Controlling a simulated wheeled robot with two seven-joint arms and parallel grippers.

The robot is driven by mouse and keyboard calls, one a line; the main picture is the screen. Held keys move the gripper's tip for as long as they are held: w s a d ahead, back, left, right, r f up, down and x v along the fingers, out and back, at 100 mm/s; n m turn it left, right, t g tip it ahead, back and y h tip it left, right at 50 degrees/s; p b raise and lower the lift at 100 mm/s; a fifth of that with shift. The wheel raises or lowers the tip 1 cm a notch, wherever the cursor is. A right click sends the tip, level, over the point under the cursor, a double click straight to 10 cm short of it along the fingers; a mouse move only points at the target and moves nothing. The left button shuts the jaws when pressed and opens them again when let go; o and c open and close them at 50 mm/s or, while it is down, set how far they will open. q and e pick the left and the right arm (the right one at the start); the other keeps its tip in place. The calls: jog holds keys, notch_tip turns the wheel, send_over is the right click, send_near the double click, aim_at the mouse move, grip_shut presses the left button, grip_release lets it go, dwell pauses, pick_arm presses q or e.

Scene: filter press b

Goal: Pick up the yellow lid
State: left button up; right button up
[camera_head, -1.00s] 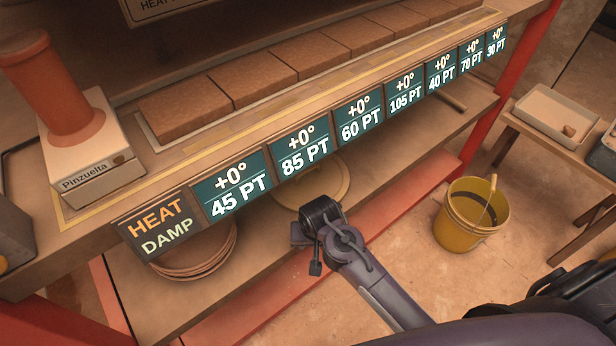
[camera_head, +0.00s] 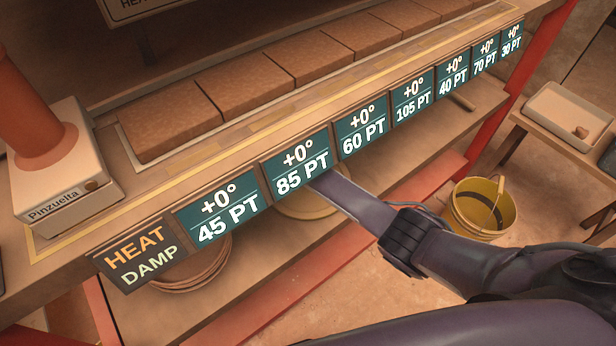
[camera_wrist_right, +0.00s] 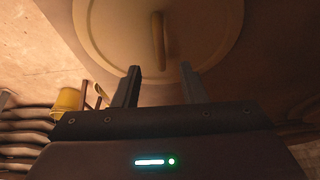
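The yellow lid (camera_head: 302,208) is a round, pale yellow disc on the lower shelf, partly hidden behind the sign strip and my right arm. In the right wrist view it fills the upper middle (camera_wrist_right: 215,25), with a bar-shaped handle (camera_wrist_right: 158,38) at its centre. My right gripper (camera_wrist_right: 160,68) is open, its two fingers apart and nothing between them. The handle lies just beyond the fingertips, roughly in line with the gap. In the head view the right forearm reaches under the upper shelf, and its gripper is hidden there. My left gripper is not in view.
The sign strip (camera_head: 297,168) runs along the upper shelf edge above my arm. Stacked round plates (camera_head: 195,270) sit left of the lid on the lower shelf. A yellow bucket (camera_head: 470,212) stands on the floor at right. A red post (camera_head: 492,125) is beyond.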

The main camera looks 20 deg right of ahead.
jog(key=x, duration=0.6)
jog(key=shift+w+d+f, duration=0.1)
jog(key=shift+d+f, duration=0.2)
jog(key=shift+d, duration=0.05)
grip_shut()
